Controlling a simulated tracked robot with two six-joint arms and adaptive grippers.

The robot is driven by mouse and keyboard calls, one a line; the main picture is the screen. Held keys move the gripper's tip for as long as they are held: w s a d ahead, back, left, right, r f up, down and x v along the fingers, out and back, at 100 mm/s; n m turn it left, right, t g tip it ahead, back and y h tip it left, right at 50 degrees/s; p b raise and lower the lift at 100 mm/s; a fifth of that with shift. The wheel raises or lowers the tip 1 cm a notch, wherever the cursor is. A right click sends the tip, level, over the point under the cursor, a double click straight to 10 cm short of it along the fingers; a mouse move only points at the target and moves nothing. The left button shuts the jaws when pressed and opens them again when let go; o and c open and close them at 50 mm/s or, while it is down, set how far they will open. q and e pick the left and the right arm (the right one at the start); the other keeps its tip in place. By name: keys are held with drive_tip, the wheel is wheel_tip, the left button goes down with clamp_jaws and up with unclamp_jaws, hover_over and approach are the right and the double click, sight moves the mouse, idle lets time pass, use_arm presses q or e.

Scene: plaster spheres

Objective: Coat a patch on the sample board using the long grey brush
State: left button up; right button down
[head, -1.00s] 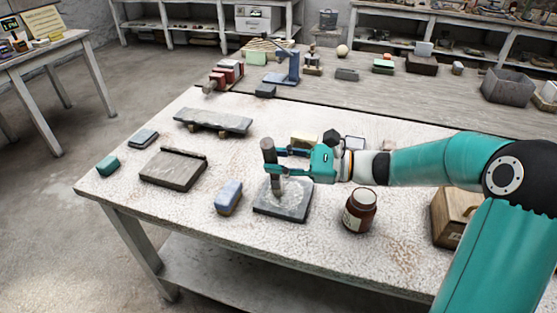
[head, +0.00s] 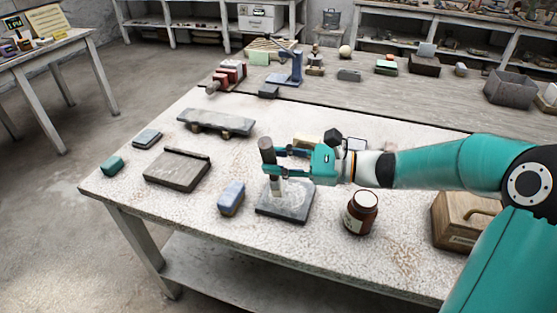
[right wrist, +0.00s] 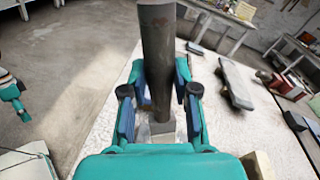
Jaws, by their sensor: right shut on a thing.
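The long grey brush (head: 267,151) is upright in my right gripper (head: 273,162), which is shut around its handle. In the right wrist view the brush handle (right wrist: 157,50) stands between the fingers (right wrist: 159,98). Its lower end is over the grey sample board (head: 291,215), with a pale part low down; I cannot tell whether it touches. The board lies flat near the table's front edge. A teal gripper, apparently my left one (right wrist: 19,108), shows small at the left of the right wrist view, away from the brush; its fingers are unclear.
A blue block (head: 231,198) stands just left of the board and a brown jar (head: 361,212) to its right. A wooden box (head: 462,220) is further right. A grey slab (head: 177,171) and a raised plank (head: 215,121) lie left and behind.

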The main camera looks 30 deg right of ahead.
drive_tip(key=shift+r, duration=0.7)
drive_tip(key=shift+r+p, duration=0.1)
drive_tip(key=shift+p, duration=0.25)
wheel_tip(320, 180, up, 4)
drive_tip(key=p, duration=0.3)
